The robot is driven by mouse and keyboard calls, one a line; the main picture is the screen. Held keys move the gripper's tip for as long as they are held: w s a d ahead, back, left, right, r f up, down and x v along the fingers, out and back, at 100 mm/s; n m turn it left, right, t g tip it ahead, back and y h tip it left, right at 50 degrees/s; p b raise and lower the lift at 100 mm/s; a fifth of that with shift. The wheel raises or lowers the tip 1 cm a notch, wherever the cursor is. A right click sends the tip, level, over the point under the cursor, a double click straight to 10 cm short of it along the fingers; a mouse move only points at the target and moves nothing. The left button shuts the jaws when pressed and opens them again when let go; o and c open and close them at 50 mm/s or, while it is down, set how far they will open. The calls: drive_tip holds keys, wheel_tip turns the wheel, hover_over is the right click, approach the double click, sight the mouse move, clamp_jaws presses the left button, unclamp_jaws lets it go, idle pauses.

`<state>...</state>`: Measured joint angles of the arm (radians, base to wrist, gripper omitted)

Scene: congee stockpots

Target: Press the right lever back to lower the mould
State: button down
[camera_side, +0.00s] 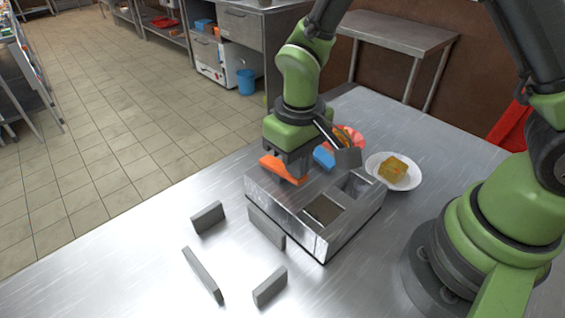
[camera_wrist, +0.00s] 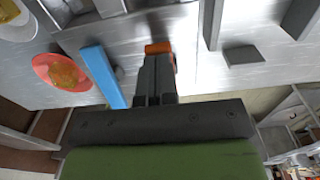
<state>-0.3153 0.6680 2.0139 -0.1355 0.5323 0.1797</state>
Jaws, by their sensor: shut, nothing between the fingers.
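A grey metal mould box (camera_side: 271,206) with two square wells stands on the steel table. An orange lever (camera_side: 293,168) and a blue lever (camera_side: 323,157) are at its far-left side in the side view. The wrist view shows the orange lever's end (camera_wrist: 158,47) and the long blue lever (camera_wrist: 103,75). My gripper (camera_wrist: 158,60) is shut and empty, pointing down at the orange lever. Its tips overlap the orange end in the wrist view; whether they touch it I cannot tell. My wrist hides part of both levers in the side view.
A white plate (camera_side: 411,180) with a yellow block (camera_side: 393,168) stands beside the box. A red-orange plate (camera_side: 352,137) with food is behind it. Several grey slabs, including one long one (camera_side: 203,275), stand on the table at the front. The table's left front is otherwise clear.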

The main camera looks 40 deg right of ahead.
drive_tip(key=shift+f, duration=0.65)
idle(0.3)
drive_tip(key=shift+r, duration=4.05)
drive_tip(key=shift+r, duration=0.2)
drive_tip(key=s+d+r+m+t+y, duration=0.1)
drive_tip(key=s+d+r+m+t, duration=0.1)
drive_tip(key=s+r, duration=0.4)
drive_tip(key=s+d+r+m+t+y, duration=0.1)
drive_tip(key=s+d+r+m+t, duration=0.1)
drive_tip(key=s+d+r+t, duration=0.2)
drive_tip(key=s+r+t, duration=0.1)
drive_tip(key=s+r, duration=0.2)
drive_tip(key=shift+s+d+r, duration=0.15)
drive_tip(key=shift+r, duration=0.25)
